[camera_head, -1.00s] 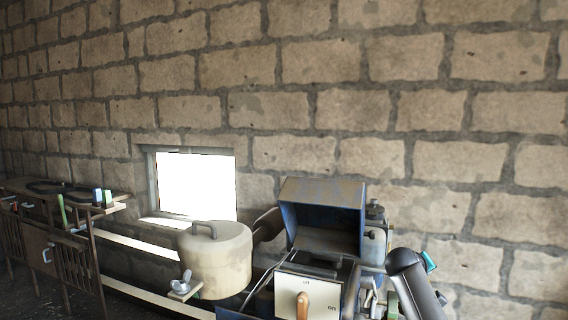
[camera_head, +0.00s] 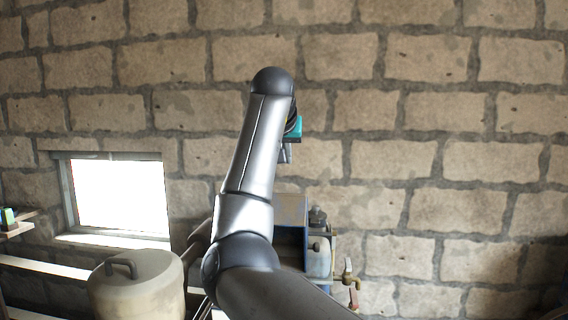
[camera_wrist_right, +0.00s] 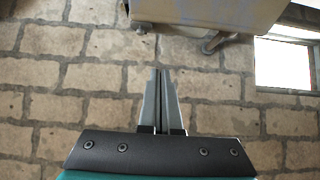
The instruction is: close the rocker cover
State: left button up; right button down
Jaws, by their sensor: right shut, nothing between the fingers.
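My right gripper (camera_head: 286,152) is above the cover, pointing down, behind the end of the arm. In the right wrist view the two fingers (camera_wrist_right: 161,100) are together with nothing between them. A pale, bluish-patched body at the top of that view is apart from the fingertips; I cannot tell for sure whether it is the cover. My left gripper is not in view.
A tan round canister with a handle (camera_head: 137,285) stands left of my arm. A grey bottle (camera_head: 318,257) and brass taps (camera_head: 349,275) are right of the cover. A stone wall (camera_head: 400,110) with a bright window (camera_head: 120,195) stands behind. The space right of the gripper is clear.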

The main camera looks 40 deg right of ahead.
aim_at(287, 193)
jog(key=p+x, duration=0.2)
jog(key=x, duration=0.6)
jog(key=shift+w+d+f+p, duration=0.1)
jog(key=shift+d+f+p, duration=0.1)
jog(key=shift+p, duration=0.15)
jog(key=shift+s+a+f, duration=0.3)
jog(key=shift+s+a, duration=0.05)
jog(key=shift+a, duration=0.15)
jog(key=shift+s+a+f, duration=0.3)
jog(key=shift+s+a, duration=0.05)
jog(key=shift+a, duration=0.2)
jog(key=shift+s+a+f, duration=0.4)
